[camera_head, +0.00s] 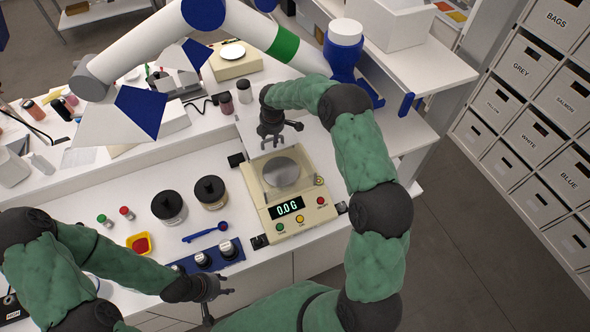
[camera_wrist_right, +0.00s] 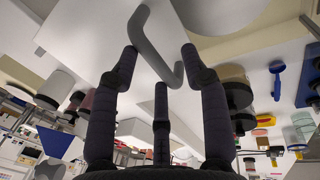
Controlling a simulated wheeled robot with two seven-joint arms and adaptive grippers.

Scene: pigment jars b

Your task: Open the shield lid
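A cream balance (camera_head: 300,218) stands on the white bench, with a round silver pan (camera_head: 281,172) and a display reading 0.0 G. My right gripper (camera_head: 273,138) is above the back edge of the balance, pointing down. In the right wrist view its dark fingers (camera_wrist_right: 160,65) are spread apart, and a bent grey handle (camera_wrist_right: 152,48) lies between them. I cannot tell whether any finger touches it. My left gripper (camera_head: 217,291) is at the bench's front edge, low and empty, fingers apart.
Two dark-lidded jars (camera_head: 210,192) stand left of the balance. A blue scoop (camera_head: 205,232) and a blue rack (camera_head: 226,252) with small weights lie in front of them. A white and blue robot arm (camera_head: 245,25) reaches over the back of the bench.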

